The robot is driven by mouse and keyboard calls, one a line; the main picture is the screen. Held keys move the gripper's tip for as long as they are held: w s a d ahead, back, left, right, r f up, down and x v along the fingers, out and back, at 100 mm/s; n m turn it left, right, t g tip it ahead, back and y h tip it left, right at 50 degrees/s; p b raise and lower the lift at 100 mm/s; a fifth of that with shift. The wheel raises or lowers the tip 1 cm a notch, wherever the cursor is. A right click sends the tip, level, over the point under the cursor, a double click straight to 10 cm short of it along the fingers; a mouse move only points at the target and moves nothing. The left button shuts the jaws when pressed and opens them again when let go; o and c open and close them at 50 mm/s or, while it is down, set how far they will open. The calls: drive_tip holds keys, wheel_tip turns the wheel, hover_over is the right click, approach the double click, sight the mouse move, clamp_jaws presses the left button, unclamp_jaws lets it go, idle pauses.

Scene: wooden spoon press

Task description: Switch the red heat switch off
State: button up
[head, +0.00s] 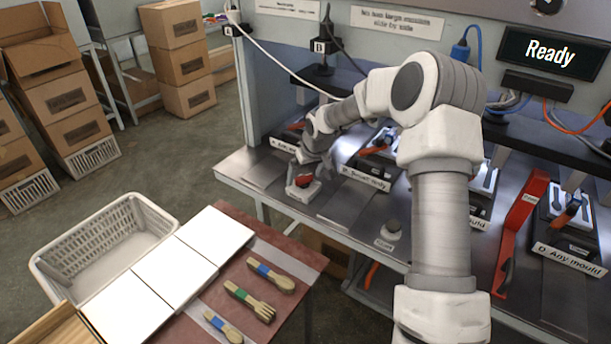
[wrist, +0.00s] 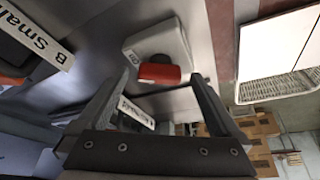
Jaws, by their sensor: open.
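The red heat switch (head: 304,180) sits on a small pale box (head: 298,194) at the front edge of the metal bench. In the wrist view the red rocker (wrist: 160,73) stands out from its pale box (wrist: 158,40). My gripper (head: 308,166) is just above and behind the switch in the head view. In the wrist view my gripper (wrist: 162,76) is open, with the red rocker between the two fingertips in the picture. I cannot tell whether a finger touches it. The writing on the box is too small to read.
Mould stations with labels, such as B (head: 364,178) and D (head: 567,258), line the bench (head: 335,207). A round button (head: 391,230) and a red lever (head: 520,225) are further right. The screen (head: 553,52) reads "Ready". A side table holds spoons and a fork; a basket (head: 95,240) stands beside it.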

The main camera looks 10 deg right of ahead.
drive_tip(key=shift+f, duration=0.1)
drive_tip(key=c, duration=1.4)
drive_tip(key=shift+d+n+y+p, duration=0.15)
drive_tip(key=shift+n+y+p, duration=0.25)
drive_tip(key=shift+n+p, duration=0.65)
drive_tip(key=n, duration=0.1)
drive_tip(key=n+y+p, duration=0.1)
drive_tip(key=n, duration=0.1)
drive_tip(key=shift+w+d+n+g, duration=0.1)
drive_tip(key=shift+w+n+g, duration=0.15)
drive_tip(key=shift+g, duration=0.15)
drive_tip(key=n, duration=0.2)
drive_tip(key=shift+d+n+g+y, duration=0.1)
drive_tip(key=shift+n+g+y, duration=0.2)
drive_tip(key=shift+g+y, duration=0.1)
drive_tip(key=shift+w+n+g, duration=0.2)
drive_tip(key=shift+n+g, duration=0.5)
drive_tip(key=shift+n, duration=1.2)
